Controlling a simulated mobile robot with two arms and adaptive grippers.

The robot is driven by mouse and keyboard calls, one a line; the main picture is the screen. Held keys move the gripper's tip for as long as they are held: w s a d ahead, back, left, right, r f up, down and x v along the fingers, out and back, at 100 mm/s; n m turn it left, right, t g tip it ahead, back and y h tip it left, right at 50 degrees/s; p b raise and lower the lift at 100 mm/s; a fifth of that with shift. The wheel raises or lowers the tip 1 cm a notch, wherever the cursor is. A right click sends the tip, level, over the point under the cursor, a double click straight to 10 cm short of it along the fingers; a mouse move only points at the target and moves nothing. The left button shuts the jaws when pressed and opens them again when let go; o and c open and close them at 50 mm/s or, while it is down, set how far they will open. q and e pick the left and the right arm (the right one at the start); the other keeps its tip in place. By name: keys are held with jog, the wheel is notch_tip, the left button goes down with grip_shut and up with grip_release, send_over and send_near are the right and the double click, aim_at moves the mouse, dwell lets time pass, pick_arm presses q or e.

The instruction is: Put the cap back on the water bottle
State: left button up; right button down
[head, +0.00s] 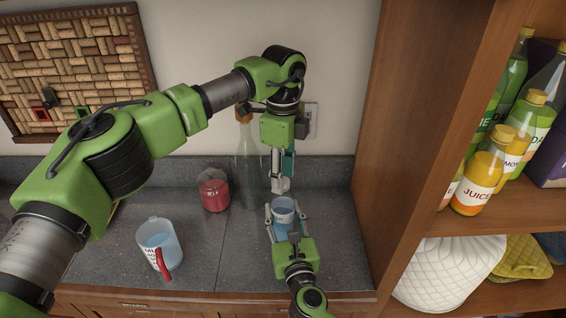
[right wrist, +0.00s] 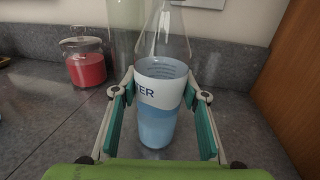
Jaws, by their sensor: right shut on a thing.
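The water bottle stands upright on the grey counter, with blue water and a white label; its lower body (head: 283,229) shows in the head view. In the right wrist view, its label (right wrist: 160,92) and clear upper part show, and its top is out of frame. My right gripper (head: 284,211) is shut around the bottle's body, with a finger on each side (right wrist: 160,100). My left gripper (head: 280,186) points down directly above the bottle and hides its neck. I see it edge-on and cannot tell whether its fingers are shut. I cannot make out the cap.
A tall clear bottle with an orange top (head: 247,165) and a red jar (head: 214,194) stand behind and left. A pitcher (head: 157,246) with a red handle stands at the front left. A wooden shelf panel (head: 378,150) rises close on the right.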

pick_arm(q)
jog(key=shift+f, duration=0.25)
grip_shut()
